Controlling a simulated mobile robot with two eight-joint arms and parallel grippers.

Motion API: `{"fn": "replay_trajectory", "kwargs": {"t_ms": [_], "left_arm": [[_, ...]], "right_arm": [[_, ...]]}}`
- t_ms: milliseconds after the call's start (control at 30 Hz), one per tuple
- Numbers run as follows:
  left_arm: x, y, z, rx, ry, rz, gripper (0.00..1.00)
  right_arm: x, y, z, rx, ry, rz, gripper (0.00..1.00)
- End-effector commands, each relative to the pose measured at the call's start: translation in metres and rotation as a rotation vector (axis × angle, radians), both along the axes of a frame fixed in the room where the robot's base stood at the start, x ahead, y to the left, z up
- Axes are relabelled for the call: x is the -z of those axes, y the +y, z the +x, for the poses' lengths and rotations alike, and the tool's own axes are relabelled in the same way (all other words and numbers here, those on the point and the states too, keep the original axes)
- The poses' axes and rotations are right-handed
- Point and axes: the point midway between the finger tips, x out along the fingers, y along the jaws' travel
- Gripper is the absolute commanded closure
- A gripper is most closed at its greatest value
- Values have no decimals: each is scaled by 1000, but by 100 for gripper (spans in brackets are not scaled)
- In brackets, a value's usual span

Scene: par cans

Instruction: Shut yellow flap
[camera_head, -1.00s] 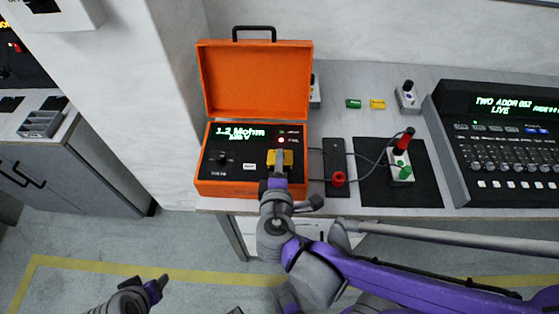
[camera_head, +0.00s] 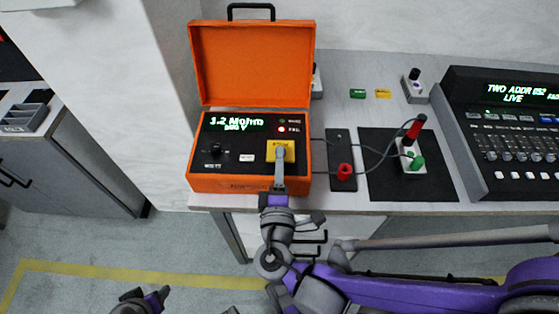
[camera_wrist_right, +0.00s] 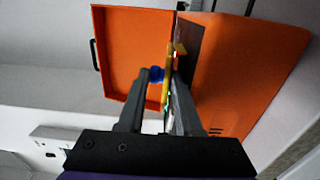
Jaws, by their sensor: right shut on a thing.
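The yellow flap (camera_head: 289,147) is on the right part of the control panel of an orange tester box (camera_head: 247,185). My right gripper (camera_head: 281,154) comes in from the front, its fingers at the flap and partly hiding it. The flap's exact tilt is hard to tell. My left gripper (camera_head: 158,297) is at the bottom edge, away from the box, its jaws unclear.
The box's orange lid (camera_head: 251,64) stands open behind the panel. A red plug (camera_head: 344,171) and cables are right of the box, then a black mat (camera_head: 385,187) and a mixing console (camera_head: 519,181). The box stands near the bench's front edge.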

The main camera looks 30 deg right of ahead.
Motion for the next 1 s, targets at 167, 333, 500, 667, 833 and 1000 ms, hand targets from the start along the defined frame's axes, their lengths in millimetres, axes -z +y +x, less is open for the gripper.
{"fn": "replay_trajectory", "kwargs": {"t_ms": [167, 333, 500, 667, 833, 1000], "left_arm": [[0, 0, 0, 0, 0, 0, 40], [0, 0, 0, 0, 0, 0, 40], [0, 0, 0, 0, 0, 0, 40], [-2, 0, 0, 0, -1, 0, 40], [-20, 0, 0, 0, -7, 0, 40], [-51, 0, 1, 0, -17, 0, 40]], "right_arm": [[-2, -1, 0, 4, -2, -5, 65], [-1, -1, 0, 3, -1, -3, 48], [0, -1, 0, 2, 1, -1, 48], [-1, -1, 0, 1, 6, 4, 48], [-9, -1, 0, 1, 53, 35, 48], [-21, -3, 3, 3, 156, 98, 48]]}}
